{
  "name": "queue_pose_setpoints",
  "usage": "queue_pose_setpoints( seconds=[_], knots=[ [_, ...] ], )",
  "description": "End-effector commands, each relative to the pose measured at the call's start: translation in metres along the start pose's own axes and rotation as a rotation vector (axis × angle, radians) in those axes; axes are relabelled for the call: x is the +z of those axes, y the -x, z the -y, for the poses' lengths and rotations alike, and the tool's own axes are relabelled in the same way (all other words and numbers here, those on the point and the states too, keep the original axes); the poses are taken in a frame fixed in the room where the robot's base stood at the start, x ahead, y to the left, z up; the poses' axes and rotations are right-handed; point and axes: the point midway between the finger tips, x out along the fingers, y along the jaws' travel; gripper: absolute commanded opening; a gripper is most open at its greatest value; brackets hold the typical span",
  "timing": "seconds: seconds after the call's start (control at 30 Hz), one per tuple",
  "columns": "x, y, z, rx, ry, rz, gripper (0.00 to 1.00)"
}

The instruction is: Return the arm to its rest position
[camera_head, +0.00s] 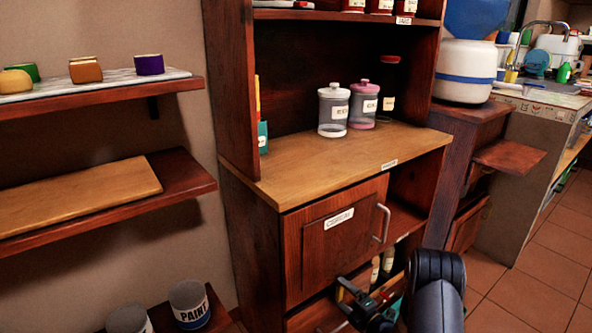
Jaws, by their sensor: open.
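My gripper (357,300) is low in the picture, in front of the lower part of the dark wood cabinet (262,255). Its fingers are apart and I see nothing between them. My dark arm (436,290) rises at the bottom right of the cabinet and its lower part is cut off by the picture edge. The cabinet door (325,232) above the gripper is shut, with a metal handle and a white label. I cannot tell whether the gripper touches the cabinet front.
Two lidded jars (333,112) (364,104) stand on the cabinet's wooden counter (290,160). Shelves (100,205) are on the left wall, with paint cans (188,303) below. Open tiled floor (540,270) lies at the right. Bottles (388,259) stand in the open compartment behind my arm.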

Motion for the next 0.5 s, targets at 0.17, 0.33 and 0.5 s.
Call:
queue_pose_setpoints(
  seconds=[0.17, 0.33, 0.5],
  knots=[
    [0.0037, 0.0031, 0.0009, -0.002, 0.152, 0.004, 0.87],
    [0.0056, 0.0032, 0.0000, -0.002, 0.299, 0.003, 0.87],
    [0.0074, 0.0033, -0.0011, -0.002, 0.445, 0.003, 0.87]
  ],
)
